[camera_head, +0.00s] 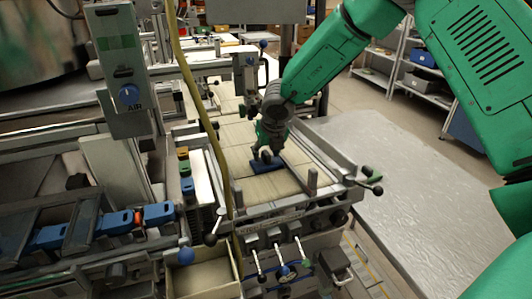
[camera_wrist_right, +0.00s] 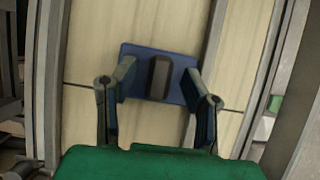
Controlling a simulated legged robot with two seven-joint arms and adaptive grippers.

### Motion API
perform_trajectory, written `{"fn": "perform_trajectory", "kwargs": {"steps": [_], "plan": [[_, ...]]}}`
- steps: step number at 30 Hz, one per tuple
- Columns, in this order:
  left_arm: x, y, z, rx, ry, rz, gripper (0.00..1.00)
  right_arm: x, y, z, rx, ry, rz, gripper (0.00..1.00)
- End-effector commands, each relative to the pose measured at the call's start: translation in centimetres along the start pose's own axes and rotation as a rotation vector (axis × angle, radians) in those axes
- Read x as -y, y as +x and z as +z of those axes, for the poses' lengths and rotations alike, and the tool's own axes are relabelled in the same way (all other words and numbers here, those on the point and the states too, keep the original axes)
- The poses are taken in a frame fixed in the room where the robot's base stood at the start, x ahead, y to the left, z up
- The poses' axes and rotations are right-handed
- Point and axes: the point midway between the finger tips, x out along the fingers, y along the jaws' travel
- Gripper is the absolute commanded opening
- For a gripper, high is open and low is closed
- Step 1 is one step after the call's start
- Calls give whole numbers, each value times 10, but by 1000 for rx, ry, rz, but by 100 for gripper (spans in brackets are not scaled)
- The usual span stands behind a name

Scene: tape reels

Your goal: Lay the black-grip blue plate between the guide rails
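The blue plate (camera_head: 262,167) with its black grip lies on the cream bed between two long guide rails, the left one (camera_head: 231,190) and the right one (camera_head: 297,160). In the right wrist view the blue plate (camera_wrist_right: 140,85) looks flat, slightly turned, and closer to the right rail (camera_wrist_right: 215,35). Its black grip (camera_wrist_right: 160,77) stands between my fingers. My right gripper (camera_head: 267,154) is right over the plate. In the wrist view my right gripper (camera_wrist_right: 160,72) is open, with a gap on each side of the grip. My left gripper is not in view.
A lever with a green knob (camera_head: 374,178) sticks out at the right end of the frame. A grey table (camera_head: 400,190) is clear at the right. Blue blocks (camera_head: 110,222) stand at the left, and an open bin (camera_head: 203,278) is in front.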

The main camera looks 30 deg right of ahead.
Motion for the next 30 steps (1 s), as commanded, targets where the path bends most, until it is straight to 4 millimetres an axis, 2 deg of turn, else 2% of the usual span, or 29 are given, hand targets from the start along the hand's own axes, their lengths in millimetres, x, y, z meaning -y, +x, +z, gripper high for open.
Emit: {"fn": "perform_trajectory", "kwargs": {"steps": [5,8,21,25,30], "plan": [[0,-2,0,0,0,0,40,0,-2,1,1,0,0,40],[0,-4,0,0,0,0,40,0,-11,3,3,0,1,40],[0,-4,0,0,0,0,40,0,-99,2,4,0,2,40],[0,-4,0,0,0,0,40,0,-115,2,1,2,2,40],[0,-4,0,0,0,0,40,0,-124,2,0,0,0,40]]}}
